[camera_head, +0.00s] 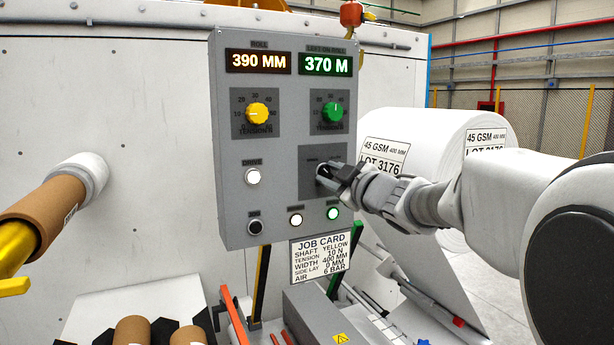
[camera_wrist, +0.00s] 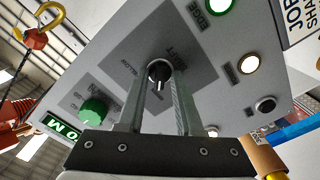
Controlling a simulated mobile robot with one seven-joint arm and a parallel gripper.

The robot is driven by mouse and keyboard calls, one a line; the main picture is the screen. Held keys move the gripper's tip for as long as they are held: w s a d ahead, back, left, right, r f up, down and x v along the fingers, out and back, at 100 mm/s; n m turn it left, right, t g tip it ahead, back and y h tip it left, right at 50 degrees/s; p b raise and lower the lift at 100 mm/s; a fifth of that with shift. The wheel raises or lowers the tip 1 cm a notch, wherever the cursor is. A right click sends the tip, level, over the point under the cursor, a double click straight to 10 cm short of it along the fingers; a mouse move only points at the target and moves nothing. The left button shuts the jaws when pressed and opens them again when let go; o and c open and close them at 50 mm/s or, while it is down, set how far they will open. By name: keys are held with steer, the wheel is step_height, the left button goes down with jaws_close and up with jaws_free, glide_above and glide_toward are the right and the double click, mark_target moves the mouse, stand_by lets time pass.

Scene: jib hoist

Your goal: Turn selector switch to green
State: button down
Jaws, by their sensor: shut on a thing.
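The selector switch (camera_wrist: 158,72) is a black knob with a pale pointer line, on a dark square plate (camera_head: 312,186) at the lower right of the grey control panel (camera_head: 232,130). My gripper (camera_head: 330,172) reaches in from the right and is shut on the switch. In the wrist view my gripper (camera_wrist: 158,82) has one finger on each side of the knob. A "yellow" label shows on the plate in the wrist view; the rest of the lettering is partly hidden or blurred. In the head view my fingers cover most of the switch.
Above are a yellow dial (camera_head: 257,113) and a green dial (camera_head: 333,112). A white drive button (camera_head: 253,176), a black button (camera_head: 255,227) and two lit buttons, one white (camera_head: 295,219) and one green-ringed (camera_head: 333,213), sit near. A job card (camera_head: 320,259) hangs below. A large paper roll (camera_head: 425,140) stands behind.

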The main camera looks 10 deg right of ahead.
steer(key=c, duration=0.6)
jaws_free()
steer(key=v, duration=1.7)
steer(key=shift+s+p, duration=0.2)
steer(key=shift+p, duration=0.1)
